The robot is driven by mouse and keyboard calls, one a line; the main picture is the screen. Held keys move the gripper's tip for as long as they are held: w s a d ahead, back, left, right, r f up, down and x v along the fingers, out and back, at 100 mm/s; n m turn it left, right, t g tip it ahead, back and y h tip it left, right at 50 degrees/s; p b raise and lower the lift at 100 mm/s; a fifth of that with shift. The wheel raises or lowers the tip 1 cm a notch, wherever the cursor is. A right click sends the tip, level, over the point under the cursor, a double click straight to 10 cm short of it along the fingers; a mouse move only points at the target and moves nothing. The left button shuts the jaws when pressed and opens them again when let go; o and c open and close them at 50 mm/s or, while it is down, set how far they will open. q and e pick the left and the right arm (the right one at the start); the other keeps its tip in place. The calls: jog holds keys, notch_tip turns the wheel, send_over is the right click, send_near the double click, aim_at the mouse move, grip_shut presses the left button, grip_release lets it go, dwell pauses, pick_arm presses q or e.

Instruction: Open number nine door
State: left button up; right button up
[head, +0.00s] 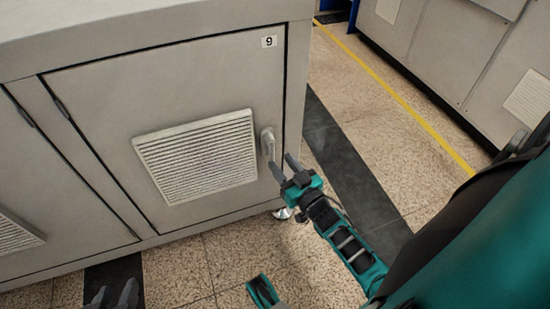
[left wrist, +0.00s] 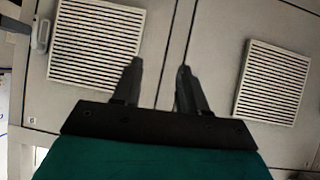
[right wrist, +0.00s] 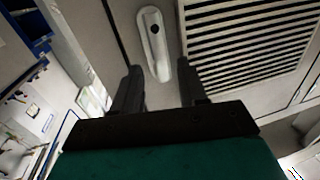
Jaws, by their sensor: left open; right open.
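The number nine door (head: 100,95) is a grey cabinet door with a "9" label (head: 269,41) at its upper right. It looks closed. Its pale handle (head: 268,144) is at the right edge, beside a white vent grille (head: 197,157). My right gripper (head: 283,168) is open just below and right of the handle. In the right wrist view the handle (right wrist: 154,42) lies ahead, between the lines of the open fingers (right wrist: 162,88), with no visible contact. My left gripper (head: 114,297) is open and empty low in front of the cabinet; the left wrist view shows its fingers (left wrist: 158,82) facing the cabinet.
Another door with a vent (head: 16,234) adjoins on the left. Speckled floor with a dark strip (head: 350,165) and yellow line (head: 400,97) is open to the right. More grey cabinets (head: 455,45) stand at the upper right.

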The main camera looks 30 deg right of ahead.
aim_at(273, 154)
jog(key=shift+w+d+b, duration=0.1)
jog(key=shift+w+b, duration=0.35)
jog(key=shift+w, duration=1.7)
grip_shut()
